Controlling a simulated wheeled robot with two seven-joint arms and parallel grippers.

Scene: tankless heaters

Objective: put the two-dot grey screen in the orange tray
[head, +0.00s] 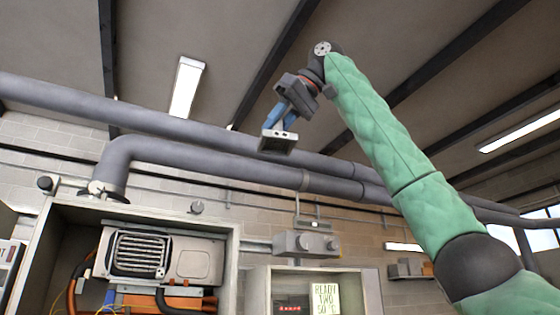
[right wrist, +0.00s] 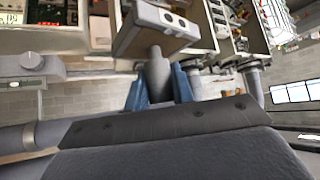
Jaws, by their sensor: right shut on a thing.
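The grey screen (head: 277,142) is a small pale block with two dark dots on its face. It hangs tilted in the air at the blue fingertips of my right gripper (head: 279,124), which is shut on it. In the right wrist view, the grey screen (right wrist: 157,30) shows its dotted face beyond the blue fingers of my right gripper (right wrist: 160,82). My left gripper is out of view.
An open heater cabinet (head: 228,240) stands at the lower left. A second box (head: 373,290) holds a red display and a READY note (head: 325,299). Grey pipes (head: 200,128) cross the wall behind my right gripper. A grey wall unit (head: 305,243) sits below them.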

